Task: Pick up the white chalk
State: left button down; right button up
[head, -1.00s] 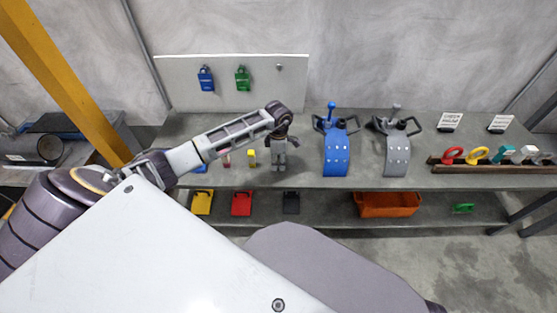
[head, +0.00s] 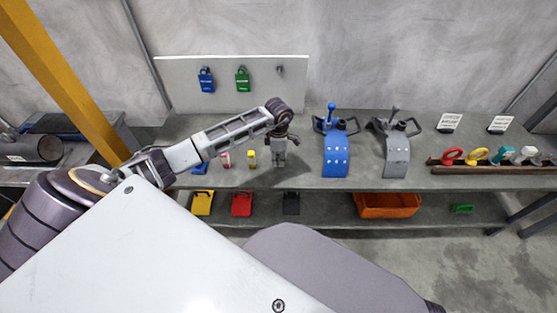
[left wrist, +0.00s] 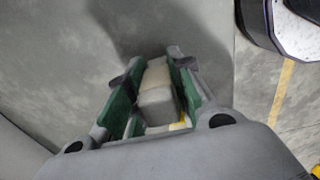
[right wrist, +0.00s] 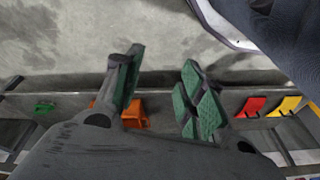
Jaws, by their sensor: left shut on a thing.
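The white chalk (left wrist: 157,104) is a pale block between the green-padded fingers of my left gripper (left wrist: 153,90) in the left wrist view. The fingers are shut on it. In the head view my left gripper (head: 279,163) hangs downward over the front of the grey workbench, right of a small yellow-and-white piece (head: 252,159); I cannot make out the chalk there. My right gripper (right wrist: 158,92) shows in the right wrist view, with its green-padded fingers spread apart and nothing between them.
A blue device (head: 336,155) and a grey device (head: 397,155) stand right of my left gripper. A pink-and-white piece (head: 226,160) is on the left. An orange bin (head: 388,204) is on the lower shelf. Blue (head: 206,80) and green padlocks (head: 242,80) hang on the back board.

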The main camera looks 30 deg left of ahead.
pick_arm(q)
notch_tip(320, 180, up, 7)
jog(key=shift+r+p, duration=0.15)
jog(key=shift+p, duration=0.55)
jog(key=shift+r, duration=0.65)
pick_arm(e)
jog(key=f, duration=0.3)
jog(key=shift+s+d+g, duration=0.3)
jog(key=shift+s+d, duration=0.05)
jog(key=shift+a+r, duration=0.1)
jog(key=shift+r, duration=0.1)
